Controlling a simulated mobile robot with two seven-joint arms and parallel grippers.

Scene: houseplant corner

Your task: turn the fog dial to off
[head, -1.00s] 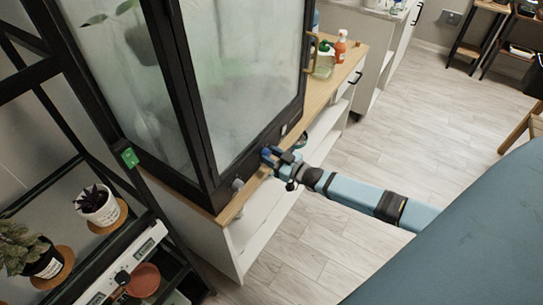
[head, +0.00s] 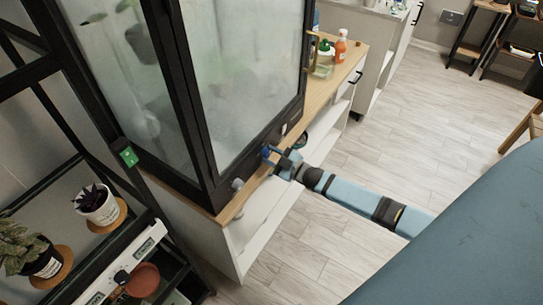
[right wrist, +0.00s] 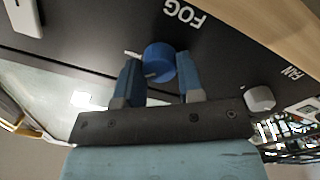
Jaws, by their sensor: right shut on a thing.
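The fog dial (right wrist: 160,62) is a round blue knob on the black front panel of the glass cabinet, beside the white word FOG. My right gripper (right wrist: 160,72) has its two blue fingers on either side of the dial and is shut on it. A small white mark shows at the dial's edge; I cannot tell which setting it points to. In the head view my right gripper (head: 269,153) is at the cabinet's lower front panel, and its fingers mostly hide the dial. My left gripper is not in view.
A grey fan knob (right wrist: 260,98) sits on the same panel; it also shows in the head view (head: 237,184). The fogged glass cabinet (head: 235,75) stands on a wooden-topped unit. Bottles (head: 340,47) stand behind.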

